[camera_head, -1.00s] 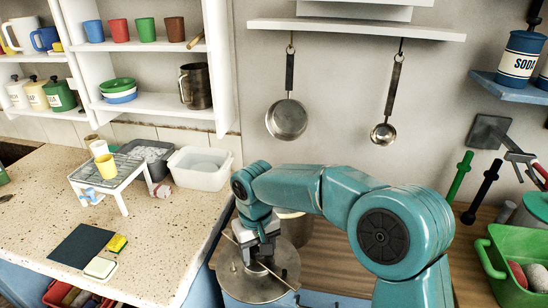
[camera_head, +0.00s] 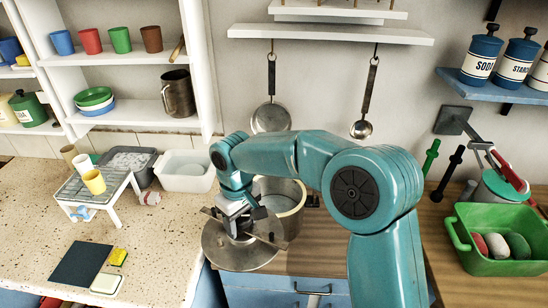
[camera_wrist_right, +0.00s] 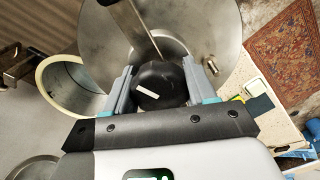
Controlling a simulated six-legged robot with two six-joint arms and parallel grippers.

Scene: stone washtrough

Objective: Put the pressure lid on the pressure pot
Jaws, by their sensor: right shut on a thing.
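The pressure lid (camera_head: 222,252) is a round grey metal disc with a bar across it and a black knob (camera_wrist_right: 160,85). My right gripper (camera_head: 240,228) is shut on the knob, with a finger on each side of it in the wrist view. The lid is held in front and to the left of the pressure pot (camera_head: 297,190), apart from its opening. The pot stands open on the wooden worktop, and its pale rim also shows in the wrist view (camera_wrist_right: 48,78). The lid and my right arm hide part of the pot. My left gripper is not in view.
A speckled counter (camera_head: 165,240) on the left holds a small rack (camera_head: 75,190), a white basin (camera_head: 188,170) and a dark mat (camera_head: 82,264). A green tub (camera_head: 500,263) stands on the right of the wooden worktop. A pan and a ladle hang on the wall behind.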

